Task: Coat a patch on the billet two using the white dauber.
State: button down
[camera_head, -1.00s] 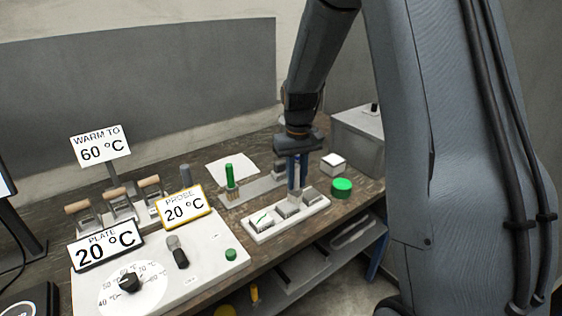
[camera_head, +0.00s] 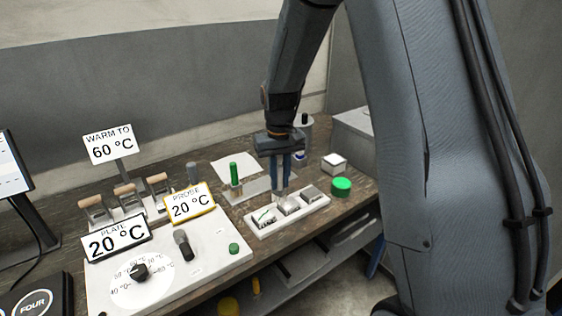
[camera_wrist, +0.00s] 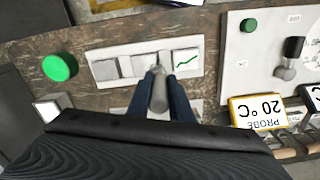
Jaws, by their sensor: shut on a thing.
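My gripper (camera_head: 283,188) points down over the billet tray and is shut on a pale grey-white dauber (camera_wrist: 158,92), seen end-on in the wrist view. The white tray (camera_head: 262,233) holds three grey billets in a row. The left billet (camera_head: 264,217) has a green line on it; this line also shows on the billet at right in the wrist view (camera_wrist: 186,62). The middle billet (camera_head: 290,206) and the right billet (camera_head: 312,194) show no clear coat. The dauber's tip is at or just above the middle billet; I cannot tell if it touches.
A green-handled dauber (camera_head: 234,174) stands in a holder behind the tray. A round green pad (camera_head: 341,187) and a white-topped block (camera_head: 334,164) stand to the right. A control panel (camera_head: 205,262) with a dial and temperature signs is at left. The bench's front edge is close.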

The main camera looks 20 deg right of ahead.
aim_at(280, 167)
jog(key=shift+r+p, duration=0.7)
jog(key=shift+r, duration=2.2)
